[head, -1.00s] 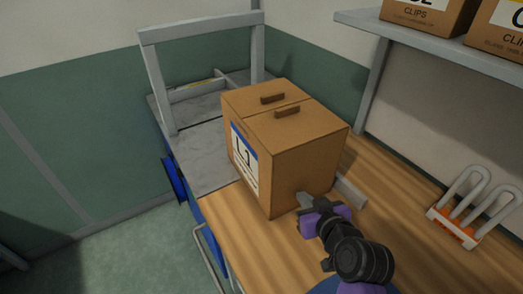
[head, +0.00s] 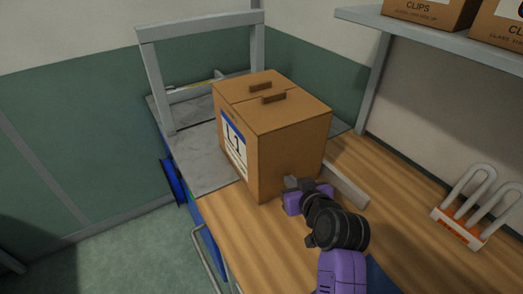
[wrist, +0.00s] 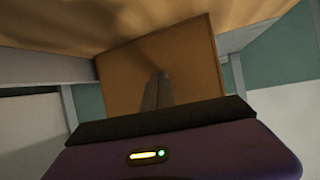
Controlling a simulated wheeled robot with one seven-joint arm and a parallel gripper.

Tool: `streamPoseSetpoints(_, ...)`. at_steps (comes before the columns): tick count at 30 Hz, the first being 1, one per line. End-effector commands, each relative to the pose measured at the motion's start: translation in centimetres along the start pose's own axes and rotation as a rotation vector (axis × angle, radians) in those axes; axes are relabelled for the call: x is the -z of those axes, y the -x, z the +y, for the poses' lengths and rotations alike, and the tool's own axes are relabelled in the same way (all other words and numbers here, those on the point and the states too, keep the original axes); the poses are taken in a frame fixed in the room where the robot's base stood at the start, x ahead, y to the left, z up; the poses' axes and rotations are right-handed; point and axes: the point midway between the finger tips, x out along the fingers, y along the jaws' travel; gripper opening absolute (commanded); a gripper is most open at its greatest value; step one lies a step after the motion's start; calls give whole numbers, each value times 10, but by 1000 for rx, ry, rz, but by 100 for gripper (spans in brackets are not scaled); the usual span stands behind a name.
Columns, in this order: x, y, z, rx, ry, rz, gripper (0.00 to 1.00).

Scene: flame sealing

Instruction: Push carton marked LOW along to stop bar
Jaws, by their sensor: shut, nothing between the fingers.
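The brown carton (head: 285,150) stands upright, straddling the end of the wooden bench and a grey plate. Its white and blue label (head: 234,145) seems to read "L1"; I cannot make out LOW. My gripper (head: 292,184) is shut and empty, its tips at the carton's near face, apparently touching it. In the wrist view the shut fingers (wrist: 158,92) point at the carton face (wrist: 195,65).
A grey arch frame (head: 155,85) stands over the plate (head: 200,150). A grey rail (head: 346,186) runs along the carton's right side. A white-pronged rack (head: 468,212) stands on the bench (head: 250,232) at right. A shelf (head: 430,38) holds cartons above. The plate beyond the carton is clear.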

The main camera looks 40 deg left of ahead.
Motion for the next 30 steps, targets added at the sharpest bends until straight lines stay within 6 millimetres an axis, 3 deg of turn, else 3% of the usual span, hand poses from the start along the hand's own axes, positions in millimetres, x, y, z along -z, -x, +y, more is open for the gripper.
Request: streamPoseSetpoints(30, 27, -57, -17, 1, 2, 1, 0)
